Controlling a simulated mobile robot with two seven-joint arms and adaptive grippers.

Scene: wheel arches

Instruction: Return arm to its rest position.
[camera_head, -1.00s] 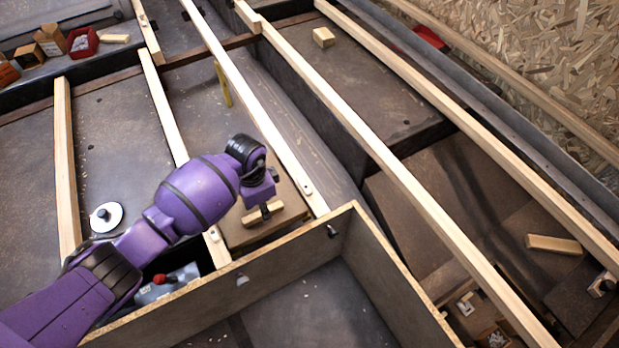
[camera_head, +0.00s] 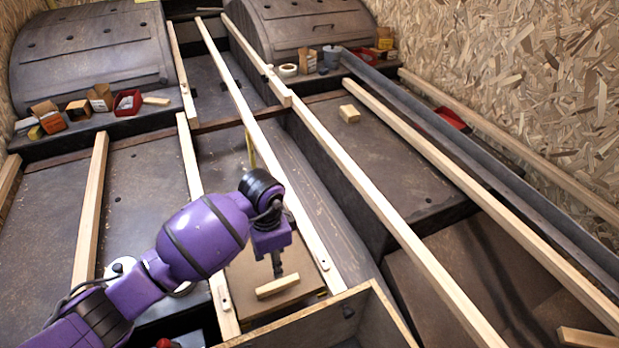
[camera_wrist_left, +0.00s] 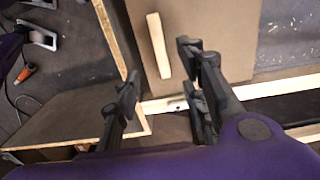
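My left arm (camera_head: 205,238) is purple and reaches in from the left in the head view. Its gripper (camera_head: 278,264) points down over a brown board. In the left wrist view the two dark fingers of the gripper (camera_wrist_left: 160,72) stand wide apart with nothing between them. A small pale wood block (camera_head: 278,286) lies on the board just below the fingertips; it also shows in the left wrist view (camera_wrist_left: 158,45), apart from the fingers. My right gripper is in no view.
An open wooden box (camera_head: 330,325) stands close in front of the gripper. Long pale battens (camera_head: 400,225) run across the floor. Two wheel arches (camera_head: 90,55) stand at the back, with small boxes and a red bin (camera_head: 128,102) in front. A chipboard wall (camera_head: 530,80) is at the right.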

